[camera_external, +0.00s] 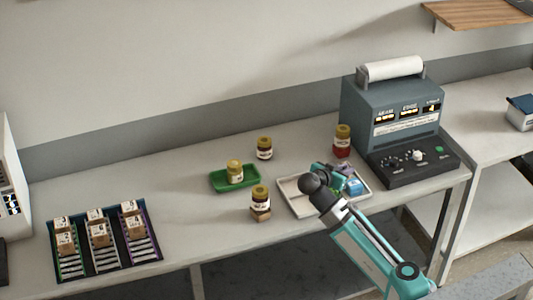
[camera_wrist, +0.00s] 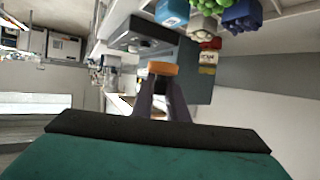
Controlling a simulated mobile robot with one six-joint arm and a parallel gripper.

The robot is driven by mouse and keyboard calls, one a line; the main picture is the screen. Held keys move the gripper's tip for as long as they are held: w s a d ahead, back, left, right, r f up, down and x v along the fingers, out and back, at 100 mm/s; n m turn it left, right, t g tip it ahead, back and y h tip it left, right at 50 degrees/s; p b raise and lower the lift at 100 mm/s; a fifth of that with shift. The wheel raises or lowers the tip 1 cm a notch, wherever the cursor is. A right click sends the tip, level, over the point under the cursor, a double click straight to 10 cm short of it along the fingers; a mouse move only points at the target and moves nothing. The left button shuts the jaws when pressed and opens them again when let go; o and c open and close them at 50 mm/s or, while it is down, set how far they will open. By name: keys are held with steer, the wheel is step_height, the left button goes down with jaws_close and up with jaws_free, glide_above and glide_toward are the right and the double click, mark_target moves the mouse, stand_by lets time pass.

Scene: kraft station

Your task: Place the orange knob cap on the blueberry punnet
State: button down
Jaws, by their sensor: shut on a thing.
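The orange knob cap (camera_wrist: 163,68) is pinched between the two dark fingertips of my gripper (camera_wrist: 162,84) in the wrist view. The cap is hidden or too small to make out in the external view. There, my gripper (camera_external: 338,172) is over the right part of the white tray. A dark blue punnet-like item (camera_wrist: 243,16), probably the blueberry punnet, is at the top right of the wrist view, apart from the cap. Its match among the tray's small items is partly hidden by my arm in the external view.
The white tray (camera_external: 289,187) also holds a light blue item (camera_external: 355,187), and green grape-like items (camera_wrist: 205,5) show in the wrist view. A red jar (camera_external: 342,141) and control machine (camera_external: 390,116) stand behind and right. A green tray (camera_external: 217,181) with a jar is left.

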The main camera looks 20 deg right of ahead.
steer(key=shift+f, duration=2.45)
steer(key=shift+w+a+r+p, duration=0.1)
steer(key=shift+w+r+p, duration=0.1)
steer(key=shift+p, duration=0.2)
steer(key=w+p, duration=0.3)
steer(key=p, duration=0.2)
steer(key=shift+a+f, duration=0.1)
steer(key=shift+a, duration=0.05)
steer(key=w+p, duration=0.2)
steer(key=p, duration=0.4)
steer(key=shift+w+a+f+p, duration=0.1)
steer(key=shift+w+p, duration=0.25)
steer(key=w+p, duration=0.1)
steer(key=p, duration=0.2)
steer(key=shift+w, duration=0.1)
steer(key=p, duration=0.3)
steer(key=shift+w+f, duration=0.15)
steer(key=shift+w, duration=0.2)
steer(key=w, duration=0.2)
steer(key=w+p, duration=0.1)
steer(key=w, duration=0.2)
steer(key=w+f+p, duration=0.1)
steer(key=w, duration=0.1)
steer(key=shift+w+a, duration=0.4)
steer(key=shift+w, duration=0.15)
